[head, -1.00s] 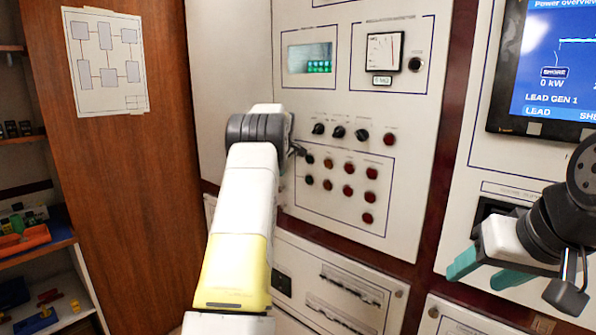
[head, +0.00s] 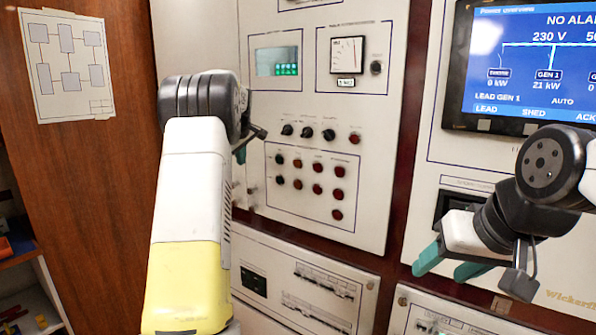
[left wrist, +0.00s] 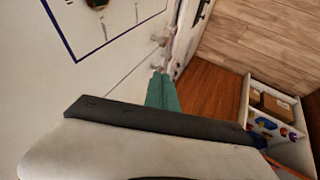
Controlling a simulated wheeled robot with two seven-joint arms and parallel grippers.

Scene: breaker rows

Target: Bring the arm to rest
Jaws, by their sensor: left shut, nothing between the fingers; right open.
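My left arm (head: 185,190) reaches up from the bottom of the head view to the white switch panel. My left gripper (head: 240,156) is mostly hidden behind its wrist there; a teal fingertip shows beside the panel's left edge. In the left wrist view its teal fingers (left wrist: 163,92) are together and empty, near a white panel face. I cannot tell whether they touch it. My right gripper (head: 448,266) is open and empty at the right, in front of the lower panels, its teal fingers pointing left and down.
The switch panel (head: 255,205) carries dark knobs, red buttons, a green display (head: 277,62) and a meter (head: 347,55). A blue power screen (head: 520,65) is at upper right. A wooden wall with a diagram sheet (head: 68,62) and shelves (head: 35,290) stand at left.

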